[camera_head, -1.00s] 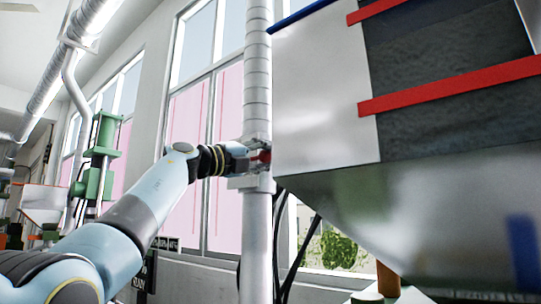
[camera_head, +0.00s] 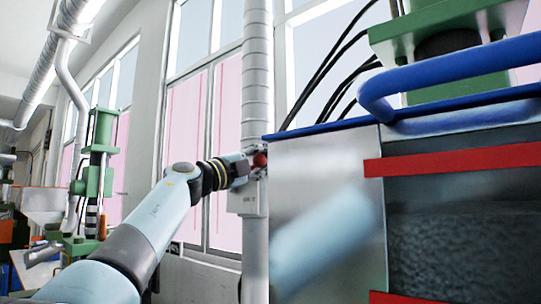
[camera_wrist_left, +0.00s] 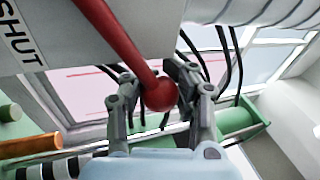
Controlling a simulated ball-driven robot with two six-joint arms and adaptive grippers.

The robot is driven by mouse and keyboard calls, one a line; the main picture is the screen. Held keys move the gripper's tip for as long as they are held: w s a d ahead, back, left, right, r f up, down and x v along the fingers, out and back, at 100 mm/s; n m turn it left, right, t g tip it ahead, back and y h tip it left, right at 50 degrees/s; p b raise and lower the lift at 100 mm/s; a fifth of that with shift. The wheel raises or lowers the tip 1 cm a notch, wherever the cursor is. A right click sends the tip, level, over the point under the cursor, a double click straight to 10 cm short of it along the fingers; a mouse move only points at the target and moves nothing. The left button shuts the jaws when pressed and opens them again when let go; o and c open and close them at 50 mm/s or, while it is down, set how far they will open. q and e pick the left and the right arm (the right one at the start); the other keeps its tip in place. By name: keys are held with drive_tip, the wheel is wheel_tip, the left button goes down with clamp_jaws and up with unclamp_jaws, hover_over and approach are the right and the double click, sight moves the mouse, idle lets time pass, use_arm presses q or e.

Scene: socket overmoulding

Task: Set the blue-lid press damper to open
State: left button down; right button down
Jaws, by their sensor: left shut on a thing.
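The damper is a pale box (camera_head: 246,201) on the vertical duct beside the press with the blue lid (camera_head: 461,72). Its red lever (camera_wrist_left: 116,35) ends in a round red knob (camera_wrist_left: 160,94). My left gripper (camera_wrist_left: 155,92) is shut on the knob, one finger on each side. In the head view my left gripper (camera_head: 252,163) is at the duct, with a bit of red knob showing. A label reading SHUT (camera_wrist_left: 18,36) is on the pale surface left of the lever. My right gripper is not in view.
The metal press body (camera_head: 322,160) with red bands (camera_head: 455,160) stands close to the right of the duct. Black cables (camera_head: 325,65) hang behind it. A green press (camera_head: 97,170) stands far left. Windows are behind the duct.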

use_arm(q)
drive_tip(key=shift+w+a+n, duration=0.15)
drive_tip(key=shift+a+n, duration=0.15)
drive_tip(key=c, duration=1.8)
unclamp_jaws()
drive_tip(key=o, duration=0.5)
drive_tip(key=shift+s+a+r, duration=0.2)
drive_tip(key=shift+s+a, duration=0.2)
drive_tip(key=shift+a, duration=0.1)
drive_tip(key=shift+o, duration=1.1)
drive_tip(key=shift+s+a, duration=0.1)
drive_tip(key=shift+a, duration=0.25)
drive_tip(key=shift+o, duration=0.9)
drive_tip(key=shift+w+d, duration=0.2)
drive_tip(key=shift+d, duration=0.35)
drive_tip(key=v, duration=1.2)
drive_tip(key=shift+f, duration=0.1)
drive_tip(key=shift+c, duration=0.4)
